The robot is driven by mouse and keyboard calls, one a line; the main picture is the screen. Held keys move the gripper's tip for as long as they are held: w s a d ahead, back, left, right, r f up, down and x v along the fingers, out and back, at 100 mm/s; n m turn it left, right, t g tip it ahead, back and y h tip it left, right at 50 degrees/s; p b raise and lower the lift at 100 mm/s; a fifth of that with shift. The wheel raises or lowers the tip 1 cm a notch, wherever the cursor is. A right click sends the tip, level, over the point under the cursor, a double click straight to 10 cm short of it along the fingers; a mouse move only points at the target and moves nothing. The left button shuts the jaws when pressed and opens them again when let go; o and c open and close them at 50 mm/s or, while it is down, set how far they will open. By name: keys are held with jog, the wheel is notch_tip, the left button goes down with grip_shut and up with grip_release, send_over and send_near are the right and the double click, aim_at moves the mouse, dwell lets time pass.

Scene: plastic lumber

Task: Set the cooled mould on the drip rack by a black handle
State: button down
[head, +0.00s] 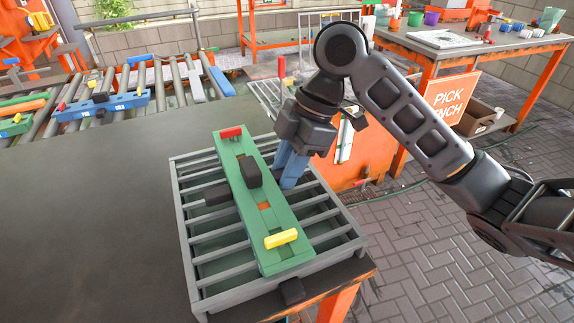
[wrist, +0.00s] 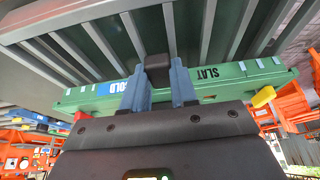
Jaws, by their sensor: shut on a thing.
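The mould is a long green bar (head: 275,238) with a red piece at its far end, a yellow piece near its near end and black blocks. It lies along the grey slatted drip rack (head: 355,245), over its slats; I cannot tell whether it rests on them. My gripper (head: 285,180) comes in from the right with blue-grey fingers at the mould's right side. In the wrist view, the fingers are shut on a black handle (wrist: 157,68) of the mould (wrist: 222,85). Its side reads "SLAT" and a partly covered blue label. Rack slats (wrist: 100,42) show behind it.
The rack stands at the right end of a dark table (head: 90,210), whose left part is clear. A roller conveyor (head: 175,80) behind carries blue and green moulds (head: 102,104). An orange pick bench (head: 480,45) stands at the back right.

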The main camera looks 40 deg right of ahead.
jog(key=shift+f, duration=0.15)
jog(key=c, duration=0.8)
grip_release()
jog(key=shift+o, duration=0.2)
jog(key=shift+f, duration=0.1)
jog(key=o, duration=0.3)
jog(key=shift+o, duration=0.2)
jog(key=shift+r+p, duration=2.6)
jog(key=shift+r, duration=1)
